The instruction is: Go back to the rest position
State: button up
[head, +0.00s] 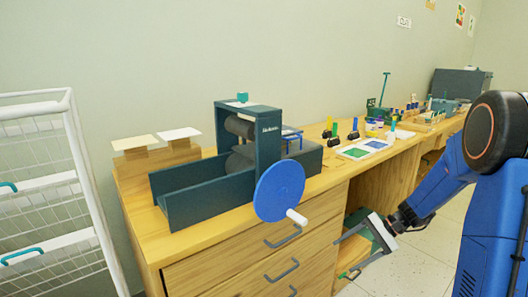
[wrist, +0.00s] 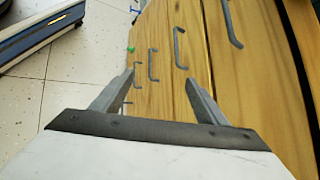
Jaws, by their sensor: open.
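My gripper (head: 344,256) is in the lower right of the head view, in front of the wooden drawer cabinet. Its two fingers are apart, with nothing between them. In the wrist view my gripper (wrist: 160,88) also shows open and empty, its fingers pointing along the drawer fronts (wrist: 190,60). My blue arm reaches down to it from the right.
A dark green press (head: 262,150) with a blue wheel (head: 279,190) stands on the wooden counter (head: 235,222); its white handle juts out over the drawers. Drawer handles (head: 283,236) stick out near my gripper. A white wire rack (head: 75,150) stands at left. Open floor (head: 425,262) shows at right.

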jog(key=s+r+n+t+h, duration=0.1)
jog(key=s+r+n+h, duration=0.2)
jog(key=s, duration=0.6)
jog(key=s+r+n+t+h, duration=0.2)
jog(key=s+r, duration=0.3)
jog(key=s, duration=0.5)
jog(key=s+r+n+t+h, duration=0.2)
jog(key=s+r+n+h, duration=0.3)
jog(key=s, duration=0.5)
jog(key=shift+s+d, duration=0.25)
jog(key=shift+o, duration=0.6)
